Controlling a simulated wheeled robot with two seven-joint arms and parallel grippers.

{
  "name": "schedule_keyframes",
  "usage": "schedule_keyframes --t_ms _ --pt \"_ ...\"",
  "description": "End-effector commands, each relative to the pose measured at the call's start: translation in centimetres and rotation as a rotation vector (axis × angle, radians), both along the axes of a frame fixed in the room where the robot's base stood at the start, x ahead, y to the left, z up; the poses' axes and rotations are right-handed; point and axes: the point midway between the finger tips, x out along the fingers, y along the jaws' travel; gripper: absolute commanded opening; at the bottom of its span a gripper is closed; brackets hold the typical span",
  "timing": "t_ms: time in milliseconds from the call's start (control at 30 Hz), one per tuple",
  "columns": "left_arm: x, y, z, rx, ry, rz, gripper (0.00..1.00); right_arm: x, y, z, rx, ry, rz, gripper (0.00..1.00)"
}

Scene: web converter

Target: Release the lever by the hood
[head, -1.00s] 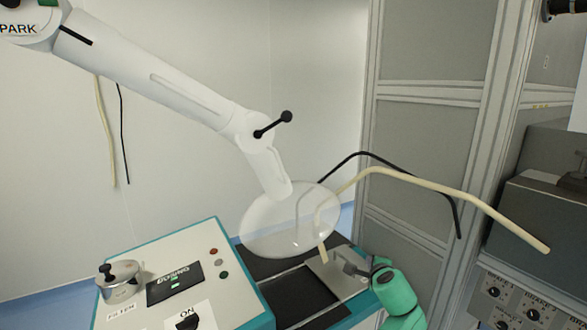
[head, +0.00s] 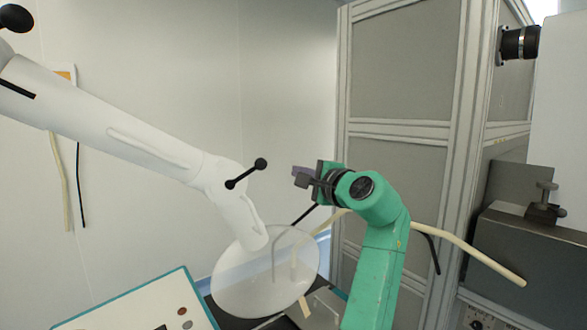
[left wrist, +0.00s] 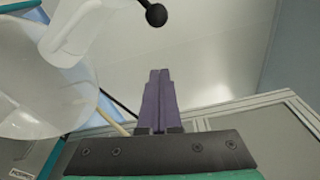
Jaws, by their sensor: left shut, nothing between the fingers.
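The black lever (head: 247,174) with a ball knob is on the joint of a white jointed arm (head: 130,140), just above the clear round hood (head: 235,285). Its knob also shows at the top of the left wrist view (left wrist: 156,14), beyond my fingertips. The hood fills the left of that view (left wrist: 30,85). My left gripper (head: 297,172), on the green arm, is raised to the right of the lever, with a gap between them in the head view. Its purple fingers are together and empty in the left wrist view (left wrist: 158,75). My right gripper is not in view.
A console panel (head: 140,305) lies at the lower left. A cream tube (head: 470,258) and a black tube pass behind my green arm. A grey-panelled frame (head: 400,75) stands behind, with dark equipment (head: 530,250) at the right. Free air lies above the hood.

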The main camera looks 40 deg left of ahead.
Motion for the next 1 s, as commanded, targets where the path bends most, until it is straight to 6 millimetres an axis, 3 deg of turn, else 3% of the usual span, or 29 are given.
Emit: schedule_keyframes --t_ms 33,333,600,1000 --pt "0.4 1.0 0.5 0.0 0.002 0.003 0.0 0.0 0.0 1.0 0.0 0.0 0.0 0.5" --pt "3.2 7.1 0.4 0.0 0.002 0.003 0.0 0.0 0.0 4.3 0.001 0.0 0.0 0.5" --pt "-0.3 7.2 0.7 -0.001 0.0 -0.003 0.0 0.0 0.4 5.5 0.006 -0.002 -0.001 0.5" --pt "-0.7 7.3 0.5 -0.001 -0.003 -0.001 0.0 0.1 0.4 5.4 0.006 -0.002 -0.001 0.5"
